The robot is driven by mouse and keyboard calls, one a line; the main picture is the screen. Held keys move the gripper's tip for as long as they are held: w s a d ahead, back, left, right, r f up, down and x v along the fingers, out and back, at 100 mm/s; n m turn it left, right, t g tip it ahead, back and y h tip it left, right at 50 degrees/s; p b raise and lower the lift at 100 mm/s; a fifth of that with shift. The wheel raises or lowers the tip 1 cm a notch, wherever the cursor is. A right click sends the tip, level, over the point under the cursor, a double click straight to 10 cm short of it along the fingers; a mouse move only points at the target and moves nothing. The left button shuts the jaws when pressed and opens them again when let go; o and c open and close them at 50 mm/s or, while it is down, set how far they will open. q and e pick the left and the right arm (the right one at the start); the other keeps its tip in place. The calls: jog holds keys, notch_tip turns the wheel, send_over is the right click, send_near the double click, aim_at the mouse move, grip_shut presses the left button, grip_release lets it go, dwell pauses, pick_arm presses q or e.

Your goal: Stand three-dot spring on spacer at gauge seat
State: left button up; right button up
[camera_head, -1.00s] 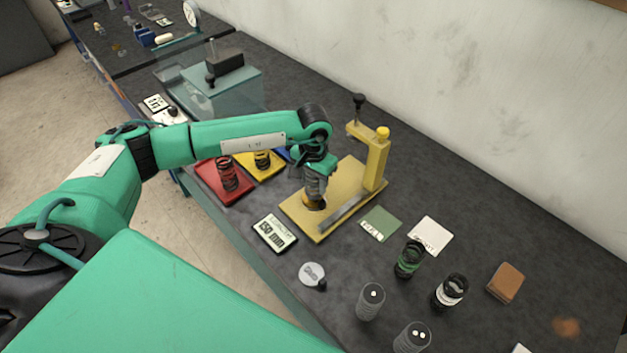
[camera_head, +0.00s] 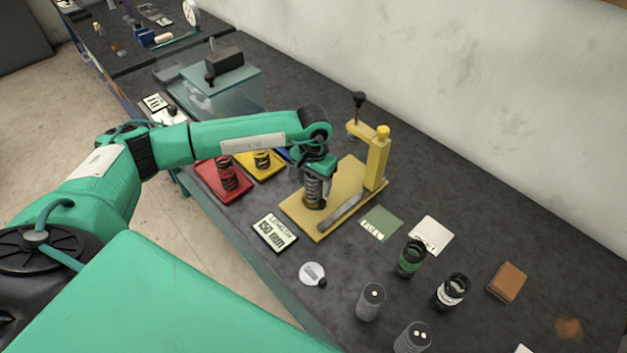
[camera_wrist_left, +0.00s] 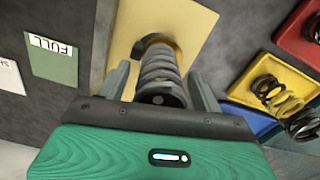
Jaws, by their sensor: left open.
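A grey coil spring (camera_head: 313,190) stands on the yellow gauge base (camera_head: 349,178). In the left wrist view the spring (camera_wrist_left: 160,76) appears upright, with a brass-coloured ring, likely the spacer (camera_wrist_left: 154,41), at its foot. Contact between them is hard to make out. Dots on its dark end cap cannot be read. My left gripper (camera_head: 316,176) is around the spring's upper part, open, with one finger on each side. In the left wrist view gaps show between the fingers (camera_wrist_left: 160,88) and the coils. My right gripper is not in view.
A yellow post with a black knob (camera_head: 358,100) rises beside the base. One-dot (camera_head: 371,302) and two-dot (camera_head: 412,338) springs stand in front right, near green-banded (camera_head: 410,259) and white-banded (camera_head: 450,292) ones. Red (camera_head: 212,178) and yellow (camera_head: 270,172) trays hold springs. A length display (camera_head: 275,232) lies in front.

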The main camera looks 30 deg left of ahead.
pick_arm(q)
jog(key=shift+r+p, duration=0.4)
jog(key=shift+r, duration=0.4)
notch_tip(320, 180, up, 11)
jog(key=b, duration=0.4)
jog(key=shift+f+b, duration=0.1)
jog(key=shift+b, duration=0.2)
jog(key=shift+r, duration=0.3)
jog(key=shift+s+f, duration=0.1)
